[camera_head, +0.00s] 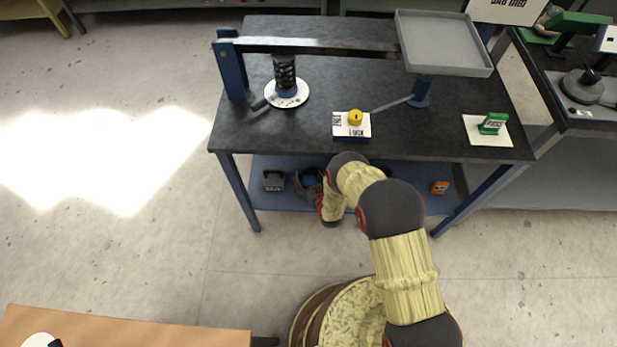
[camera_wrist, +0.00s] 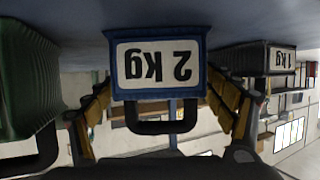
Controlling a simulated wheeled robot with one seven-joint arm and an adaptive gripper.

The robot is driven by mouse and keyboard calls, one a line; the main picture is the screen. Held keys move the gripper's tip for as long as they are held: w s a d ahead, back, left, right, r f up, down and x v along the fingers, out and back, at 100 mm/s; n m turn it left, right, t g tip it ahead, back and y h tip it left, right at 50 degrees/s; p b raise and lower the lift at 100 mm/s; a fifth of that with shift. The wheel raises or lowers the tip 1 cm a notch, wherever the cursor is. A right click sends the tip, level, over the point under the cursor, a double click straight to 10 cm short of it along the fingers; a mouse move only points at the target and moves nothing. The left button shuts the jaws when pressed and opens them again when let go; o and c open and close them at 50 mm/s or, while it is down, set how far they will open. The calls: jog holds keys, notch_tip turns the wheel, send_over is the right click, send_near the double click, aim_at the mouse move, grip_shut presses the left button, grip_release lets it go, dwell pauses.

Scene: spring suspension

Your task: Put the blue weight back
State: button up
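The blue weight (camera_wrist: 160,30) fills the middle of the upside-down wrist view, with a "2 kg" label and a dark handle facing the camera. Its base meets or almost meets the shelf surface. My gripper (camera_wrist: 158,88) has one yellow-padded finger on each side of it. The fingertips come up to its side edges; whether they press on it I cannot tell. In the head view my gripper (camera_head: 306,184) reaches in over the blue lower shelf (camera_head: 415,204) under the table. The weight there is mostly hidden by my arm and gripper.
In the wrist view a green weight (camera_wrist: 28,75) stands at left and a dark 1 kg weight (camera_wrist: 255,58) close at right. A dark weight (camera_head: 273,181) shows on the shelf. Above are the dark tabletop (camera_head: 420,135), the spring (camera_head: 285,72) and the empty grey pan (camera_head: 443,42).

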jog(key=shift+o, duration=0.4)
jog(key=shift+s+d+r, duration=0.15)
jog(key=shift+s+r, duration=0.05)
jog(key=shift+s, duration=0.1)
jog(key=p+v, duration=0.5)
jog(key=v, duration=0.6)
jog(key=shift+s, duration=0.15)
